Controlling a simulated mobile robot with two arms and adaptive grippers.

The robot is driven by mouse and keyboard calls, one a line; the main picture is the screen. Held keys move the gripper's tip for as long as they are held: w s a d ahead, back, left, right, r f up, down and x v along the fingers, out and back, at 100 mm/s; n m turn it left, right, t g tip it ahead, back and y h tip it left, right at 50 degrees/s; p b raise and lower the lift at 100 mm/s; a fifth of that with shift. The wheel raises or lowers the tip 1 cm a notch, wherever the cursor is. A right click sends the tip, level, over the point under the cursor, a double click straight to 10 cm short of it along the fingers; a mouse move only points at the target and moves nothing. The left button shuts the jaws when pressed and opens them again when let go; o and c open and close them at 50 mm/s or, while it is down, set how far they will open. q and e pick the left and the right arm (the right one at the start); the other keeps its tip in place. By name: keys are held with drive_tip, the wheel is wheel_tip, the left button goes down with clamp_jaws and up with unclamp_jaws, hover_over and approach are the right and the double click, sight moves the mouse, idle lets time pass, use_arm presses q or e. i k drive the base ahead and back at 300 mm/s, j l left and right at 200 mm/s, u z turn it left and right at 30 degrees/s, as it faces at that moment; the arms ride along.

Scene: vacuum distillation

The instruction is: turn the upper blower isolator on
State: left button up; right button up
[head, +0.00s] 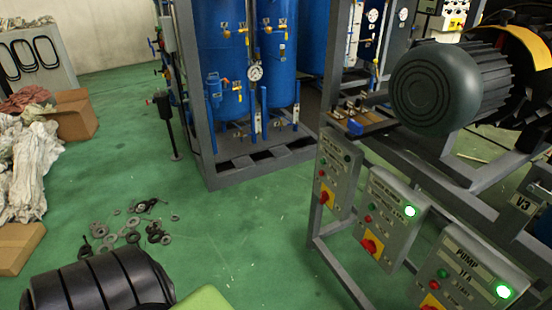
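Three grey control panels sit on a metal frame at the right, each with a red rotary isolator knob on a yellow plate. The farthest panel (338,172) has its knob (326,197) low on its face, and its top lamp looks dark. The other labels are too small to read surely, so I cannot tell which is the upper blower isolator. Neither gripper is in view.
A large dark motor (450,85) stands above the panels. Blue tanks (222,60) stand in a grey frame behind. Loose rings (130,225) lie on the green floor. Cardboard boxes (75,118) and cloths (22,165) are at the left.

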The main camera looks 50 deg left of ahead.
sight(324, 197)
drive_tip(key=u, duration=1.1)
drive_tip(key=i+j, duration=0.15)
drive_tip(key=j, duration=0.2)
drive_tip(key=i+j, duration=0.15)
drive_tip(key=j, duration=0.2)
